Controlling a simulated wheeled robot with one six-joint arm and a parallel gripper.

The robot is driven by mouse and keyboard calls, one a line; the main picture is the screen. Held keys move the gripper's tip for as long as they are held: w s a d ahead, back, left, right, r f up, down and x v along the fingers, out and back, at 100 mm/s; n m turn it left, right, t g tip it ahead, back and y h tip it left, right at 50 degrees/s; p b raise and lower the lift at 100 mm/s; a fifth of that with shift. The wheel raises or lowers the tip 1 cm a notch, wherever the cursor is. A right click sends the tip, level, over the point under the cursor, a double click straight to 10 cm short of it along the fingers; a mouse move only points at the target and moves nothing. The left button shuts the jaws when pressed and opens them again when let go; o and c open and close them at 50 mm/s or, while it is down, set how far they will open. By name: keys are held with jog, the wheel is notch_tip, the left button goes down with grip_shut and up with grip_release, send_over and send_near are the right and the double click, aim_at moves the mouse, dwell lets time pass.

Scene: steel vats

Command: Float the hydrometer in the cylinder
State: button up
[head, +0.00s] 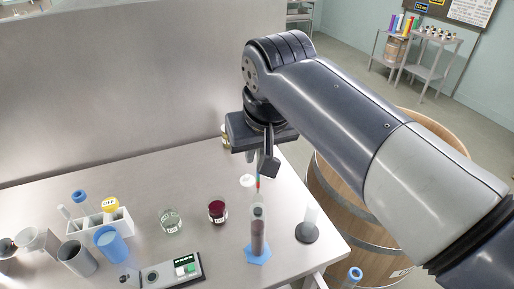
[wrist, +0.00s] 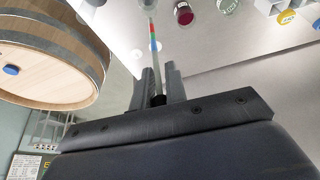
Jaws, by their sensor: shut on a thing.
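My gripper (head: 264,164) is shut on the hydrometer (head: 258,184), a thin upright stem with coloured bands, above the right part of the steel table. In the wrist view the hydrometer (wrist: 153,45) runs from between the fingers (wrist: 157,92) toward the top edge, with red and green bands showing.
A dark red jar (head: 217,211), a glass beaker (head: 170,220) and an instrument (head: 172,272) are left. A white rack (head: 98,222) is farther left. A barrel (head: 335,205) stands beyond the table.

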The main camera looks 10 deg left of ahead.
aim_at(257, 192)
jog(key=shift+f+b, duration=4.3)
jog(key=shift+f, duration=1.8)
jog(key=o, duration=0.8)
jog(key=shift+o, duration=0.2)
jog(key=v, duration=1)
jog(key=shift+s+r, duration=0.15)
jog(key=shift+r, duration=0.25)
